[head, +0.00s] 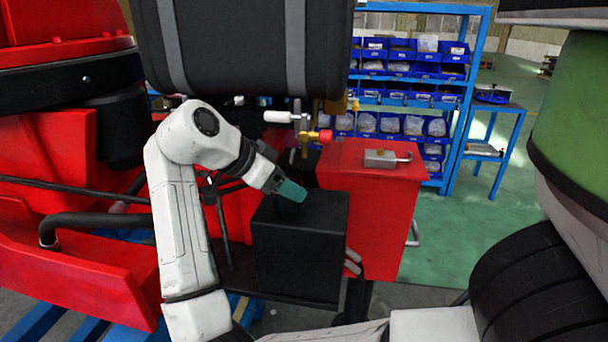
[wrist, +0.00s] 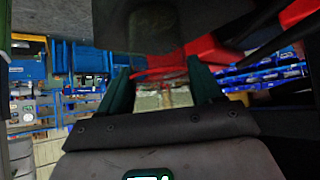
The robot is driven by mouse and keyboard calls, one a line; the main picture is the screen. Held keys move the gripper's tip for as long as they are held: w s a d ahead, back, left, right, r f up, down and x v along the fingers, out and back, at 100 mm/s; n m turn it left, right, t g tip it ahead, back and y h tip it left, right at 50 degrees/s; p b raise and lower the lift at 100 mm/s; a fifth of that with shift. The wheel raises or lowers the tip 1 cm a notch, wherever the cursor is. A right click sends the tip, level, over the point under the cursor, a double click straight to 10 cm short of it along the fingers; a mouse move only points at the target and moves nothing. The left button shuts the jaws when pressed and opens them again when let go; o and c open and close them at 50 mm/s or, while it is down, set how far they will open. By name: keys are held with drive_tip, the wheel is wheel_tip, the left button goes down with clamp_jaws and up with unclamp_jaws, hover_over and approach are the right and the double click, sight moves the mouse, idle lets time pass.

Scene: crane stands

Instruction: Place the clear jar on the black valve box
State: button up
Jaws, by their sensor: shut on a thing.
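The black valve box (head: 300,250) stands in the middle of the head view, with a flat dark top. My gripper (head: 291,190), with teal fingers, is tilted down over the back part of that top. In the wrist view my gripper (wrist: 162,86) has its two fingers apart, shut on the clear jar (wrist: 165,77), which shows only as a faint see-through outline between them. In the head view the jar cannot be made out beside the fingers. I cannot tell whether its base touches the box.
A red cabinet (head: 375,215) with a metal block (head: 387,158) on top stands right of the box. A large black tank (head: 250,45) hangs above my arm. Red machinery (head: 60,180) is at left. Blue bin shelves (head: 410,65) stand behind; green floor is open at right.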

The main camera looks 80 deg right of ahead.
sight(298, 171)
drive_tip(key=s+d, duration=0.1)
drive_tip(key=d, duration=0.1)
drive_tip(key=s+d+p, duration=0.1)
drive_tip(key=s, duration=0.1)
drive_tip(key=shift+s+d+r, duration=0.1)
drive_tip(key=shift+s+d, duration=0.05)
drive_tip(key=shift+d, duration=0.2)
drive_tip(key=shift+f+p, duration=0.35)
drive_tip(key=shift+f, duration=0.1)
drive_tip(key=shift+f, duration=0.1)
drive_tip(key=o, duration=1.1)
drive_tip(key=shift+o, duration=0.2)
drive_tip(key=b+v, duration=0.2)
drive_tip(key=v, duration=1)
drive_tip(key=shift+a, duration=0.15)
